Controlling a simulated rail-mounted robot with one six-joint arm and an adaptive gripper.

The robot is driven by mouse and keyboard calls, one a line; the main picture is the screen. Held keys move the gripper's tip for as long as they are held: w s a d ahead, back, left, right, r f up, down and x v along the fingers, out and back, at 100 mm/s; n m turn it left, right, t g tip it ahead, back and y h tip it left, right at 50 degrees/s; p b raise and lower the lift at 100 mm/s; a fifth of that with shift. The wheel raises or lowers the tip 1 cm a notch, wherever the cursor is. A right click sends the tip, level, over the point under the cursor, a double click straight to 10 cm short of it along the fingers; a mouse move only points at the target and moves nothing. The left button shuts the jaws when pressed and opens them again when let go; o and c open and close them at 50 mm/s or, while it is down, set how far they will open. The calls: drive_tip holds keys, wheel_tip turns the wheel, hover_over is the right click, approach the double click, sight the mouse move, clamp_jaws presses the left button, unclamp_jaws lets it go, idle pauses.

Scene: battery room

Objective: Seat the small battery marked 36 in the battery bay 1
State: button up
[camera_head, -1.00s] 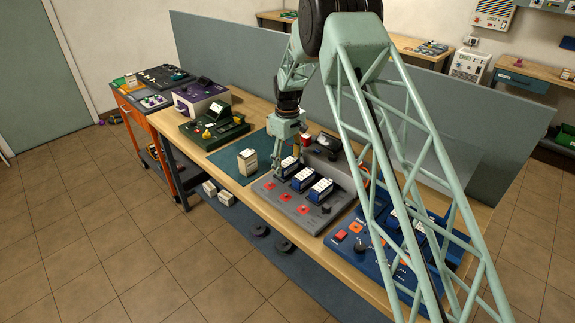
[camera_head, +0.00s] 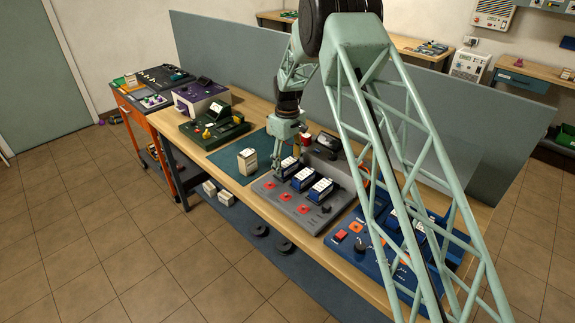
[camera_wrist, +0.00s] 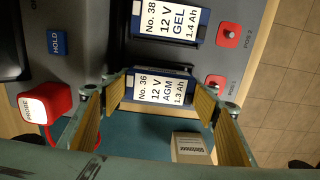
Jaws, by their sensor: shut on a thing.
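The battery marked 36 (camera_wrist: 160,89), a blue block with a white label, is between my gripper's fingertips (camera_wrist: 161,98) in the wrist view. It lines up with the POS 1 label on the grey panel (camera_wrist: 232,62). I cannot tell whether it is fully down, as the bay under it is hidden. My gripper is shut on it. In the head view my gripper (camera_head: 281,161) is low over the left end of the grey battery panel (camera_head: 292,207). The battery marked 38 (camera_wrist: 170,20) sits beside it in position 2.
A cream box (camera_head: 247,161) stands on the teal mat (camera_head: 226,158) just left of the panel. A red PROBE piece (camera_wrist: 45,102) is near my left finger. A green device (camera_head: 213,128) stands farther left and a blue panel (camera_head: 375,250) to the right.

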sight(287, 162)
drive_tip(key=shift+f, duration=0.35)
idle(0.3)
drive_tip(key=o, duration=0.9)
drive_tip(key=shift+r+p, duration=1.55)
drive_tip(key=shift+r, duration=3.95)
